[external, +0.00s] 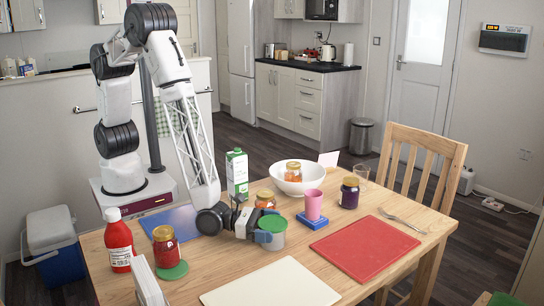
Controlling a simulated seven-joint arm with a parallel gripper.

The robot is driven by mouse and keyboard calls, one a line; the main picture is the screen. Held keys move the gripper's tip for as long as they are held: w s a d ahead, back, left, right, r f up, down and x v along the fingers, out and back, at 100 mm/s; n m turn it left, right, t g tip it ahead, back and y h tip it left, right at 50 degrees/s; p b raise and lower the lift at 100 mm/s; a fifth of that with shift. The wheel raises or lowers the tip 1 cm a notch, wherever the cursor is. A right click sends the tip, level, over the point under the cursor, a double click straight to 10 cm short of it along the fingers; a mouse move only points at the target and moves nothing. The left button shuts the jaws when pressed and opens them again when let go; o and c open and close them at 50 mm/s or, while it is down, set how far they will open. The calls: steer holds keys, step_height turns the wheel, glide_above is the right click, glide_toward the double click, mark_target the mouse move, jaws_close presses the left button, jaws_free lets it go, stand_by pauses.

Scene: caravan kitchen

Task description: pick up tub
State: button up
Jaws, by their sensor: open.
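The tub (277,239), a small greyish container with a green lid, stands upright on the wooden table (216,268) near its middle. My gripper (264,231) is low over the table, reaching in from the left, with its fingers at the tub's left side. The jaws are open. A blue-grey finger part covers some of the tub's left side. I cannot tell whether the fingers touch it or how far they reach around it.
A jar (265,200) and a green-white carton (237,173) stand close behind my gripper. A pink cup (313,204) on a blue block (312,221) stands right of the tub. A white board (270,285) lies in front, a red board (366,248) to the right.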

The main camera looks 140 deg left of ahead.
steer(key=shift+c, duration=0.3)
steer(key=c, duration=0.4)
steer(key=shift+c, duration=0.2)
steer(key=shift+r, duration=0.1)
steer(key=shift+r, duration=0.65)
step_height(320, 180, up, 2)
steer(key=s+d, duration=0.2)
steer(key=s, duration=0.5)
steer(key=s+d+r, duration=0.1)
steer(key=s+d, duration=0.2)
steer(key=s, duration=0.5)
steer(key=shift+s+r, duration=0.15)
steer(key=shift+r, duration=0.15)
